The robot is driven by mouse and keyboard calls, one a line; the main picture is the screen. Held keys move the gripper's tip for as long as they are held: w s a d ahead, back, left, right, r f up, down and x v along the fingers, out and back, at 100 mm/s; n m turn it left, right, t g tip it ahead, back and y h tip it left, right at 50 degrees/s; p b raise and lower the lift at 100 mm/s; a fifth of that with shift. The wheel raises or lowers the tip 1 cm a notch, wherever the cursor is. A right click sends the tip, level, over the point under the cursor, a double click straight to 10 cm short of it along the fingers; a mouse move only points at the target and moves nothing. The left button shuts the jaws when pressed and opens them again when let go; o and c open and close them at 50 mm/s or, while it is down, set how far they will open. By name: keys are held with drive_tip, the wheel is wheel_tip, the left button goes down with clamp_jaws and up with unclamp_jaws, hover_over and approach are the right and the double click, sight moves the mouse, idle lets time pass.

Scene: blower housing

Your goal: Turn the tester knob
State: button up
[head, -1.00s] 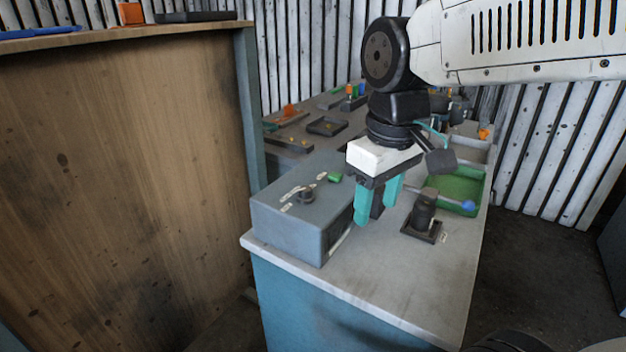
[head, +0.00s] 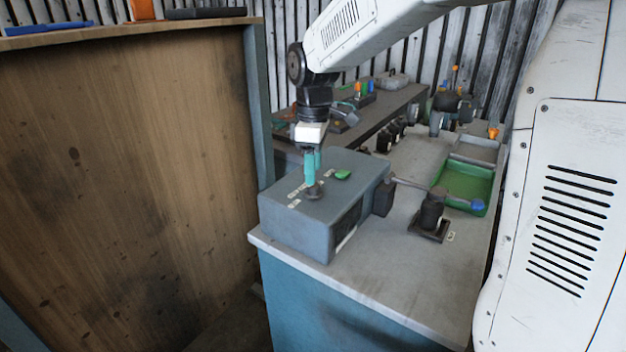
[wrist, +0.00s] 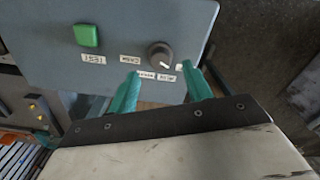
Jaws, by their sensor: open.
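The tester is a grey-blue box (head: 300,225) on the near left corner of the bench. Its dark round knob (wrist: 160,55) with a pale pointer mark sits on the panel among small white labels. In the head view the knob (head: 313,192) shows just under the fingertips. My gripper (head: 312,182) points down over the panel with its teal fingers. In the wrist view my gripper (wrist: 165,80) is open, its fingertips apart and the knob beyond the gap between them. I cannot tell whether a finger touches the knob.
A green button (head: 343,174) is on the same panel. A black post with a blue-tipped lever (head: 431,212) stands to the right, near a green tray (head: 465,185). A tall wooden panel (head: 130,160) stands at the left. The bench front is clear.

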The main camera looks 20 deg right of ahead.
sight(314, 190)
drive_tip(key=shift+f, duration=1.95)
drive_tip(key=c, duration=1)
